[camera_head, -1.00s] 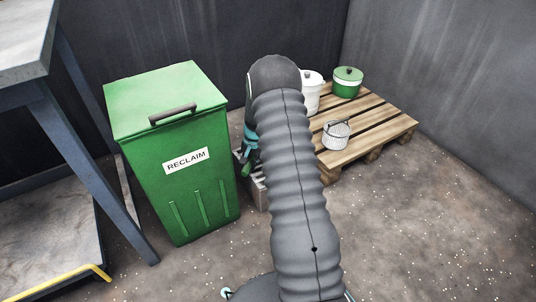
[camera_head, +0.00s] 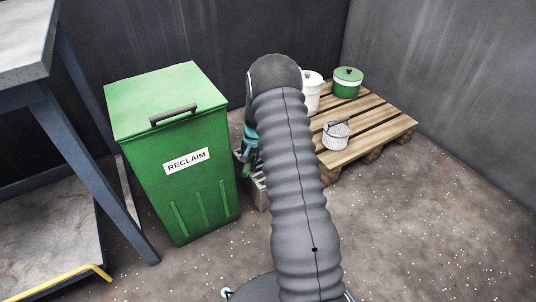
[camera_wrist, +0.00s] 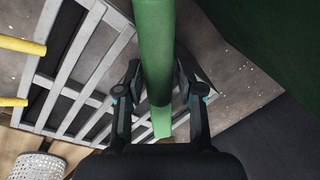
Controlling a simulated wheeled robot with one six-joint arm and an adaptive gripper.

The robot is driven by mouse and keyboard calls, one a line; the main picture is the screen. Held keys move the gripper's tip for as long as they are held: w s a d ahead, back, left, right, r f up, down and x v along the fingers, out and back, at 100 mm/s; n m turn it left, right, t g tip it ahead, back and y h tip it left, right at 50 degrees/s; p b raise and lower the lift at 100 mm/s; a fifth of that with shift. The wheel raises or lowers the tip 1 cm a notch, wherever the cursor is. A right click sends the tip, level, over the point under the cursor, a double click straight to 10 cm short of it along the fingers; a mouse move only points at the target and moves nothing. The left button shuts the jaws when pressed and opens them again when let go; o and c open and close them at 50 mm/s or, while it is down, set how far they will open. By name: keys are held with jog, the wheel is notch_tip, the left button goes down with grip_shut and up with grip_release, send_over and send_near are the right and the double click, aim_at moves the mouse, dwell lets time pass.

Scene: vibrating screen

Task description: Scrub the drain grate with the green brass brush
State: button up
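My gripper (camera_wrist: 160,85) has its two dark fingers closed against both sides of a green handle, which I take to be the green brush (camera_wrist: 157,40). The brush's bristles cannot be made out. The drain grate (camera_wrist: 101,71), with pale grey bars and dark gaps, lies below and left of the brush in the wrist view. I cannot tell whether the brush touches it. In the head view, my arm hides most of the gripper (camera_head: 248,147), and only a grey edge of the grate (camera_head: 258,193) shows beside the green bin.
The green RECLAIM bin (camera_head: 172,185) stands close left of my gripper. A wooden pallet (camera_head: 375,137) at right holds a white basket (camera_head: 336,136), a white bucket (camera_head: 312,92) and a green pot (camera_head: 347,82). Two yellow bars (camera_wrist: 20,46) show in the wrist view. Floor at right is clear.

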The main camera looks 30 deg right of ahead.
jog(key=shift+c, duration=0.2)
grip_shut()
jog(key=shift+s+a+f, duration=0.2)
jog(key=shift+s+a, duration=0.05)
jog(key=shift+a, duration=0.15)
jog(key=shift+s+d, duration=0.15)
jog(key=shift+d, duration=0.5)
jog(key=shift+r, duration=0.1)
